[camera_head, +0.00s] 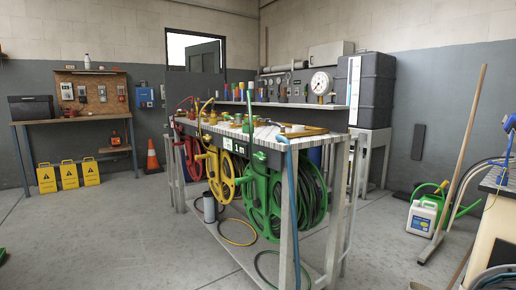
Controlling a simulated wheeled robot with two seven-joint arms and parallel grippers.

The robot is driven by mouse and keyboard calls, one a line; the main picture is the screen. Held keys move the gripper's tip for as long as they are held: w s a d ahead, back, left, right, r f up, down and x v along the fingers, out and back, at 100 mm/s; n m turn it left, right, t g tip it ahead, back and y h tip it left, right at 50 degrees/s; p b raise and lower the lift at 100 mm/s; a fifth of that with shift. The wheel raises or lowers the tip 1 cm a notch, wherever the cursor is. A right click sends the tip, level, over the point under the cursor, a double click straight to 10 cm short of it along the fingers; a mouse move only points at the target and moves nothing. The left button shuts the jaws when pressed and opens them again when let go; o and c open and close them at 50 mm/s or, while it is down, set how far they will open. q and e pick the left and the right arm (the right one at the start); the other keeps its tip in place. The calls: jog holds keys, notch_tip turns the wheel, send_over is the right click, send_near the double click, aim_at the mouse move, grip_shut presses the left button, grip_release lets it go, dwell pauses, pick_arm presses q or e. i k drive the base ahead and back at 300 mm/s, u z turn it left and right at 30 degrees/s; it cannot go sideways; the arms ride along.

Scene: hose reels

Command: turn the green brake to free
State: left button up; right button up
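The green hose reel (258,205) hangs at the near end of the long workbench, with dark hose wound on it. Green parts show on its left face, but I cannot tell which one is the brake or how it is set. A yellow reel (222,178) and a red reel (192,155) hang farther along the same bench. Neither of my grippers is in view.
The bench top (268,137) carries fittings and a yellow hose. A blue hose (292,200) hangs down the near bench leg. A grey can (210,208) stands below the yellow reel. A white jug (421,217) stands at right. The left floor is mostly clear.

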aim_at(260, 157)
jog(key=z, duration=0.55)
jog(key=k, duration=1.25)
jog(key=u, duration=0.35)
jog(key=i, duration=1.05)
jog(key=z, duration=0.35)
jog(key=i, duration=0.85)
jog(key=z, duration=0.9)
